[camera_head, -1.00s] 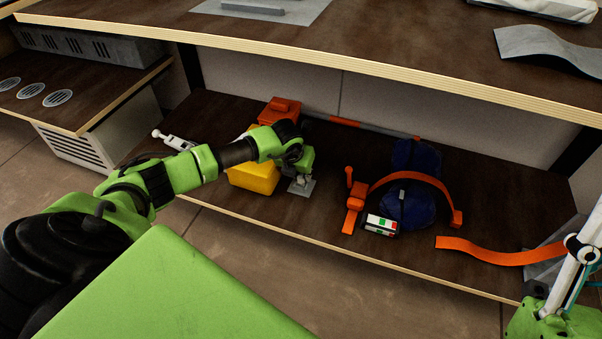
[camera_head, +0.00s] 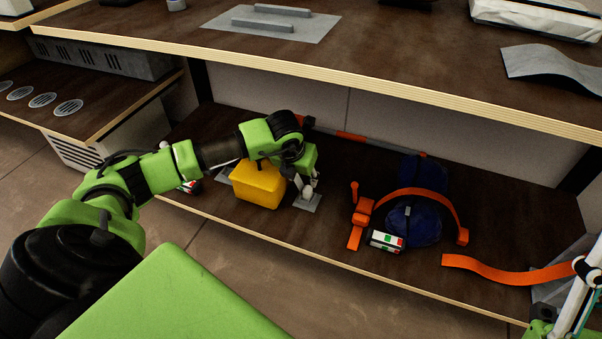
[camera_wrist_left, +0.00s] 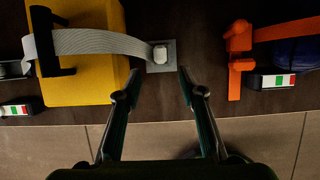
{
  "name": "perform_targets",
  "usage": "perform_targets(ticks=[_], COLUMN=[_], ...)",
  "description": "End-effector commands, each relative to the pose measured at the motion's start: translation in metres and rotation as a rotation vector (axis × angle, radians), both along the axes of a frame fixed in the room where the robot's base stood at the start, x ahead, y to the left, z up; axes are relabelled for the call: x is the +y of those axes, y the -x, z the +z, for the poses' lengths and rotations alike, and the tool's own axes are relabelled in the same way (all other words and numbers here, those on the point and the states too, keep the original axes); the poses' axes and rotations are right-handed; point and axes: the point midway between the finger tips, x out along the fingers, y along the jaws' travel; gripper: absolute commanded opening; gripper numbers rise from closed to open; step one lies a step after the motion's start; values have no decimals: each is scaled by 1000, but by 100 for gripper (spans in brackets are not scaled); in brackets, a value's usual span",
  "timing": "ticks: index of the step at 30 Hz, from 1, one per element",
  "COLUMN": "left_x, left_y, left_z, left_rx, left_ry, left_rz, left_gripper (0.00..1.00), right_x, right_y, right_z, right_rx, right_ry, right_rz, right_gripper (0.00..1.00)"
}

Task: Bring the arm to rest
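My left arm reaches over the low shelf (camera_head: 330,240) from the left. Its gripper (camera_head: 306,190) hangs at the right side of a yellow case (camera_head: 257,187). In the left wrist view the gripper (camera_wrist_left: 159,84) has its two fingers spread wide with nothing between them. Just beyond the fingertips lies a small grey plate (camera_wrist_left: 170,58) with a pale block (camera_wrist_left: 160,53) on it. A grey strap (camera_wrist_left: 105,43) runs from the block across the yellow case (camera_wrist_left: 90,85). Part of my right arm shows at the lower right edge; its gripper is out of view.
Blue bundles with an orange strap (camera_head: 455,215) and a white-red-green block (camera_head: 386,240) lie to the right. Another orange strap (camera_head: 500,271) lies further right. The upper worktop (camera_head: 400,60) overhangs the shelf behind the arm. Open floor (camera_head: 230,240) lies in front.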

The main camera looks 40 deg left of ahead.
Motion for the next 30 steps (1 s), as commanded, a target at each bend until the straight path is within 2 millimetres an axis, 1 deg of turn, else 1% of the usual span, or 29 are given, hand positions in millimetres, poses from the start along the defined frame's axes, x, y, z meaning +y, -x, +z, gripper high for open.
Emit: perform_targets(ticks=[1, 3, 7, 20, 23, 26, 29, 30], left_x=[-1, -1, -2, -2, -7, -32, -84, -111], left_y=[2, 6, 9, 10, 11, 18, 36, 46], left_z=[7, 15, 22, 23, 22, 13, 1, -3], left_rx=[-1, -1, 0, 0, 5, 26, 67, 87], left_ry=[-1, 0, 0, 1, 11, 68, 193, 263], left_rz=[-1, -1, 0, 0, -7, -47, -125, -164], left_gripper=[37, 37, 37, 37, 37, 37, 37, 37], right_x=[0, 0, 0, 0, 0, 0, 0, 0], right_y=[0, 0, 0, 0, 0, 0, 0, 0], right_z=[0, 0, 0, 1, 0, 0, 0, 0], right_rx=[0, -1, -1, -2, -1, -1, -1, -1], right_ry=[0, 1, 1, 0, 1, 1, 1, 1], right_rz=[0, 0, 0, 0, 0, 0, 0, 0], right_gripper=[40, 40, 40, 40, 40, 40, 40, 40])
